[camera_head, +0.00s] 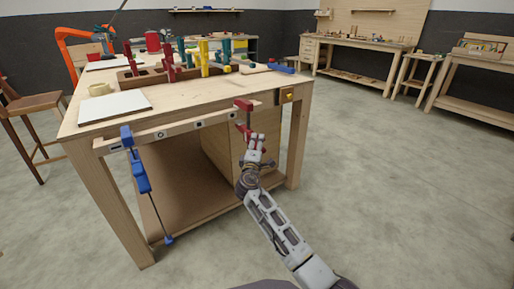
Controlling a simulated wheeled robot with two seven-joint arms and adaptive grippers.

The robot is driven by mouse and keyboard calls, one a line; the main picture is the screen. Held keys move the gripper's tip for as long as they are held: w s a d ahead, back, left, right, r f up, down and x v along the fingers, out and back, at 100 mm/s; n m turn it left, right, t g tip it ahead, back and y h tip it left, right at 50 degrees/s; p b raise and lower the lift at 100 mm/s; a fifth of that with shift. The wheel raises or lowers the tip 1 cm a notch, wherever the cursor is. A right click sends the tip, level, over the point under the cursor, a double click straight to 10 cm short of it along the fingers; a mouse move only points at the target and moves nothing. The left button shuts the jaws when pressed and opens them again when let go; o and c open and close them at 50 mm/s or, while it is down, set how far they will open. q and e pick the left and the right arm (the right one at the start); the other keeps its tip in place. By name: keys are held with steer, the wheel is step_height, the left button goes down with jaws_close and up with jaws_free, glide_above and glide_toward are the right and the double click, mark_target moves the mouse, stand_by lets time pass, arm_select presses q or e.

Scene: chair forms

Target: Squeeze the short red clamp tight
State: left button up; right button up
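A short red clamp (244,104) hangs at the front edge of the wooden workbench (185,93), towards its right corner. Its upper red part is at the bench top's edge, and a lower red part shows just above my gripper. My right gripper (256,141) comes up from the lower right, with its fingertips close to the clamp's lower end. The fingers overlap that end in the picture, so I cannot tell whether they touch it or how far they are open. My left gripper is not in view.
A long blue clamp (138,172) hangs at the bench's front left. Several red, yellow and green clamps stand in a wooden rack (143,80) on top. A white board (113,106) and tape roll (99,89) lie at left. The floor to the right is clear.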

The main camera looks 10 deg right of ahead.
steer(key=shift+r+p, duration=0.3)
steer(key=shift+r, duration=0.25)
steer(key=shift+w+d+f+b, duration=0.1)
steer(key=shift+w+b, duration=0.2)
stand_by(0.6)
steer(key=shift+w+d+f, duration=0.1)
steer(key=shift+w+f, duration=0.05)
steer(key=shift+w, duration=0.15)
jaws_close()
stand_by(0.5)
stand_by(0.3)
steer(key=shift+f+b, duration=0.1)
steer(key=shift+b, duration=0.35)
steer(key=shift+s+f+m+t+h+b, duration=0.3)
steer(key=shift+s+f+b, duration=0.3)
steer(key=shift+b, duration=1.45)
